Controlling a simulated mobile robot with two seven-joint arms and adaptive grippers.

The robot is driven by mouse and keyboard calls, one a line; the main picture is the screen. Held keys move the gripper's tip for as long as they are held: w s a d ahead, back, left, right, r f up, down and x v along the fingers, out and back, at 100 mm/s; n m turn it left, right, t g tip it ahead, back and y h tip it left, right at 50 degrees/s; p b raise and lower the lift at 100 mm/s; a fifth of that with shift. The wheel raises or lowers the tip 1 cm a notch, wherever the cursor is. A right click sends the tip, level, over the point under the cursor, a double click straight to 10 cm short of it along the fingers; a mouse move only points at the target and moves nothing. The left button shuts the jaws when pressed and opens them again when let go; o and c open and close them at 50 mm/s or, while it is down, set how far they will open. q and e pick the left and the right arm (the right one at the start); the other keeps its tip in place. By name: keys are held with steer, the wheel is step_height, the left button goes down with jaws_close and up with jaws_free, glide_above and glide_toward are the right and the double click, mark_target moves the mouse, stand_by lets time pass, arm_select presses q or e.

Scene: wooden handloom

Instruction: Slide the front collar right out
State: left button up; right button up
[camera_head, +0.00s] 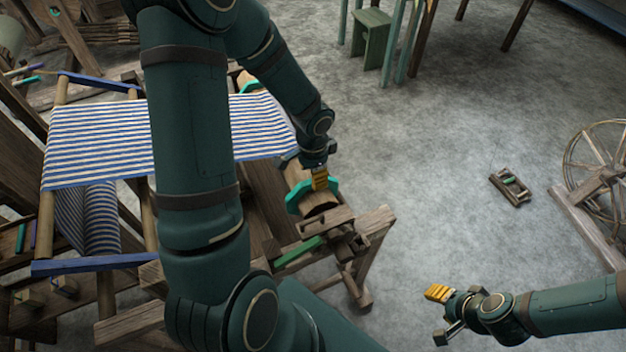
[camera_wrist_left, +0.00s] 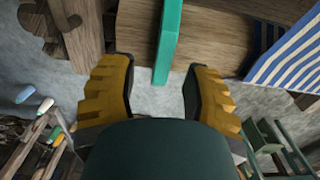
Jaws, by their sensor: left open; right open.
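The teal front right collar (camera_head: 299,198) sits around the end of a wooden beam (camera_head: 318,199) at the loom's right side. In the left wrist view the collar (camera_wrist_left: 168,40) is an upright teal strip, its lower end between my open fingers in the picture. I cannot tell whether they touch it. My left gripper (camera_head: 319,178) is open just above the collar and hides part of it; its yellow fingers show in the left wrist view (camera_wrist_left: 160,88). My right gripper (camera_head: 440,312) is open and empty, low at the right, well away from the loom.
Striped blue and white cloth (camera_head: 85,140) stretches across the loom, left of the collar. Another teal piece (camera_head: 246,82) shows farther back. Wooden frame parts (camera_head: 375,225) stand right of the collar. Open floor (camera_head: 430,150) lies beyond, with a small wooden item (camera_head: 510,187) and a spoked wheel (camera_head: 600,155).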

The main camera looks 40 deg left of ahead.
arm_select(q)
step_height(320, 180, up, 8)
steer(key=shift+s+d+f, duration=0.1)
steer(key=shift+f, duration=0.05)
stand_by(0.6)
